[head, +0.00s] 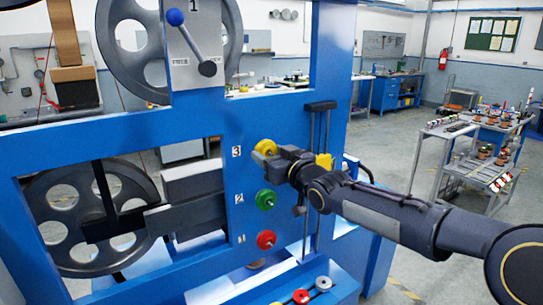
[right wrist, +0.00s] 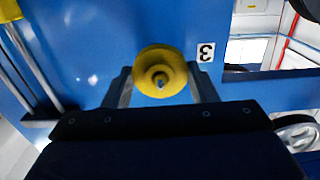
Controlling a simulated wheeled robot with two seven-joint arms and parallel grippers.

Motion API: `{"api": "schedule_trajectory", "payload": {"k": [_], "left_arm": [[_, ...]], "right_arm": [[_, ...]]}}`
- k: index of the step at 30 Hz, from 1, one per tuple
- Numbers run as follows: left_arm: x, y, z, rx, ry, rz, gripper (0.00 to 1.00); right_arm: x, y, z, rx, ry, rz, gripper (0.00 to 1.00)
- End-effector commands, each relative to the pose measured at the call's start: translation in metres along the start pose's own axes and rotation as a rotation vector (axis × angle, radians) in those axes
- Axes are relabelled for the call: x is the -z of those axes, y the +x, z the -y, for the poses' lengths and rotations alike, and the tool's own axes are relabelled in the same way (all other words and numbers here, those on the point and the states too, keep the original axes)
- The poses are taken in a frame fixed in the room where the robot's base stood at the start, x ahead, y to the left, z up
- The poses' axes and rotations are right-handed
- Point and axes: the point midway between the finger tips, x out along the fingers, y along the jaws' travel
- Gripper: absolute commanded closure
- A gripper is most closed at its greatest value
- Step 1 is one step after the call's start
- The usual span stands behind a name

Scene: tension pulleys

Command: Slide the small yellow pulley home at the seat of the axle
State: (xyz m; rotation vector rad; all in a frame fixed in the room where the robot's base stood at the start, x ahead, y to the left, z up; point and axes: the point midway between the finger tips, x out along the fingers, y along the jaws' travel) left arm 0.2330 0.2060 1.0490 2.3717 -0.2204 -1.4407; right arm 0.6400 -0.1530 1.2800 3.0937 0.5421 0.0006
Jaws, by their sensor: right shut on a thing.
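The small yellow pulley (head: 265,147) is at the blue frame (head: 236,120) beside the number 3 label. My right gripper (head: 272,156) is shut on it, coming in from the right. In the right wrist view the yellow pulley (right wrist: 147,65) sits between the two dark fingers, face towards the camera. A small grey tip, seemingly the axle end (right wrist: 160,82), shows in its central hole. The gap between pulley and seat is hidden, so I cannot tell how far along the axle it is. My left gripper is not in view.
Below are a green pulley (head: 266,199) at label 2 and a red pulley (head: 266,240) at label 1. Loose small pulleys, one of them white (head: 323,283), lie on the lower ledge. A yellow part (head: 325,162) and upright dark rods stand just right of the gripper.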

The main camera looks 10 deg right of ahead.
Motion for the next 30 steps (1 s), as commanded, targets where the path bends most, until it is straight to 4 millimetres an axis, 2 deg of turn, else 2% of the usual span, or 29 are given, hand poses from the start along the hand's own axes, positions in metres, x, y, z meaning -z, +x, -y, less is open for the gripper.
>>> {"api": "schedule_trajectory", "payload": {"k": [4,5,9,11,20,23,30], "left_arm": [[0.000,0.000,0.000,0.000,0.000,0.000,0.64],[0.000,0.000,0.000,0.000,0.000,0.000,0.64],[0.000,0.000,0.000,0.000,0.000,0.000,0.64],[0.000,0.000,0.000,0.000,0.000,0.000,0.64],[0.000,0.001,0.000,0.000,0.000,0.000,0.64],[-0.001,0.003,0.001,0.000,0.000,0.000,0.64],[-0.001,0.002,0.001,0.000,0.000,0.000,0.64]], "right_arm": [[0.001,0.000,0.000,0.000,0.000,-0.003,0.72],[0.002,0.000,0.000,0.000,0.000,-0.003,0.46],[0.001,0.000,0.000,0.000,0.000,-0.003,0.28],[0.001,0.000,0.000,0.000,0.001,-0.003,0.22],[0.000,-0.003,0.000,0.000,0.001,-0.001,0.22],[0.000,-0.014,-0.002,-0.003,0.001,-0.002,0.22],[0.001,-0.056,-0.002,-0.005,-0.004,-0.001,0.22]]}}
